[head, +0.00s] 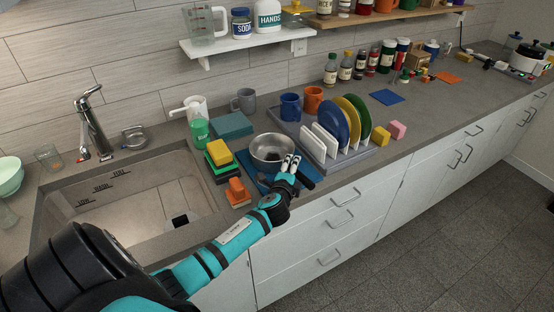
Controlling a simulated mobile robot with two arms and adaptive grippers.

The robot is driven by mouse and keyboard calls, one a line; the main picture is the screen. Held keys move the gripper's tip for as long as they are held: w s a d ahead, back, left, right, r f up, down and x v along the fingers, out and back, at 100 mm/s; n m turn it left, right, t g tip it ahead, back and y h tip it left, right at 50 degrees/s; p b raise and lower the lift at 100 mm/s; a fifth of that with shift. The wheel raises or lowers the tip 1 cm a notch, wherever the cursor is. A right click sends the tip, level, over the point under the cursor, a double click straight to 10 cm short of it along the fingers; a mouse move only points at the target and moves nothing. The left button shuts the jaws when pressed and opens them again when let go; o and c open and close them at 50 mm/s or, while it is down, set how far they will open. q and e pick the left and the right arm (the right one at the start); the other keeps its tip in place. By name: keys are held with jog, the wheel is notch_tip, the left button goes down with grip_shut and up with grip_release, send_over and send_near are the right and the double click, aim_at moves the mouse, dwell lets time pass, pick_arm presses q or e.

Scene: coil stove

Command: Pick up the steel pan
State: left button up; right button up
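The steel pan (267,148), a round shiny metal bowl shape, stands on a blue mat (250,180) on the counter, right of the sink. A dark piece (306,171), which looks like its handle, shows just right of my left gripper. My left gripper (291,160) is at the pan's front right edge, with its light fingertips close together and pointing away from me. It covers part of the pan's near right side and of the dark piece. I cannot tell whether the fingers touch the pan or hold anything. My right gripper is not in view.
A dish rack (366,161) with plates and white boards stands close right of the pan. Sponges (220,155) and an orange block (237,189) lie to its left. The sink (130,205) is further left. Mugs (290,106) stand behind. A shelf (250,42) hangs above.

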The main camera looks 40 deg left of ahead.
pick_arm(q)
grip_shut()
jog(key=shift+r, duration=0.15)
dwell(0.4)
